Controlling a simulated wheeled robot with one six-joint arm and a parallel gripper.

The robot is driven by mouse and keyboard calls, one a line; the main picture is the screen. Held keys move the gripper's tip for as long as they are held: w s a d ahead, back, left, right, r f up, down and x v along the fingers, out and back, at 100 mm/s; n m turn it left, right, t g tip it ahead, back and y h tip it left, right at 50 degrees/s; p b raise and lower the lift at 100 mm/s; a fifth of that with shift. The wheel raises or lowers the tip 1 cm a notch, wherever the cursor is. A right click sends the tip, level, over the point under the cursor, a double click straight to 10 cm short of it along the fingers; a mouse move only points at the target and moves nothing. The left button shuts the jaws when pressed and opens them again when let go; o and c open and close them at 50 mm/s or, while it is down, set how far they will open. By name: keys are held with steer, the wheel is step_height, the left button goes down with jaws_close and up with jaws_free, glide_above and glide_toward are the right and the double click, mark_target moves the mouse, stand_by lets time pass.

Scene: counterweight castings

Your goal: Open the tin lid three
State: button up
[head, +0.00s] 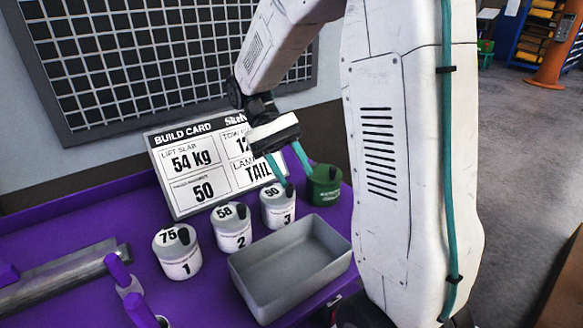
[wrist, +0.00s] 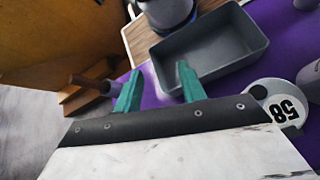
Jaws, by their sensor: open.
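In the head view, tin three (head: 278,211) is a white round tin marked 3, its grey-white lid (head: 271,192) marked 50 with a dark knob. The lid sits on the tin. My gripper (head: 299,181) is open and empty, its teal fingers pointing down above tin three and the green tin. One fingertip overlaps the knob of lid three in the picture; I cannot tell whether they touch. In the wrist view the gripper (wrist: 157,84) shows apart-standing fingers with nothing between them. Tin three is not clearly seen there.
Tin two (head: 233,237) and tin one (head: 178,261) stand lidded to the left. A green tin (head: 323,192) stands just right of tin three. An empty grey tray (head: 247,286) lies in front. The build card (head: 182,205) leans behind. A lid marked 58 (wrist: 268,92) shows in the wrist view.

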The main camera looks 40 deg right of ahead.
stand_by(0.4)
steer(key=s+a+r+n+t, duration=0.1)
steer(key=s+a+n+t, duration=0.1)
steer(key=s+t, duration=0.4)
steer(key=s+a+r+n+t, duration=0.1)
steer(key=s+a+n+t, duration=0.1)
steer(key=s+a+t, duration=0.3)
steer(key=shift+s+r+t+h, duration=0.35)
steer(key=shift+s+t, duration=0.25)
steer(key=shift+s, duration=0.4)
steer(key=shift+c, duration=0.5)
steer(key=shift+s, duration=0.1)
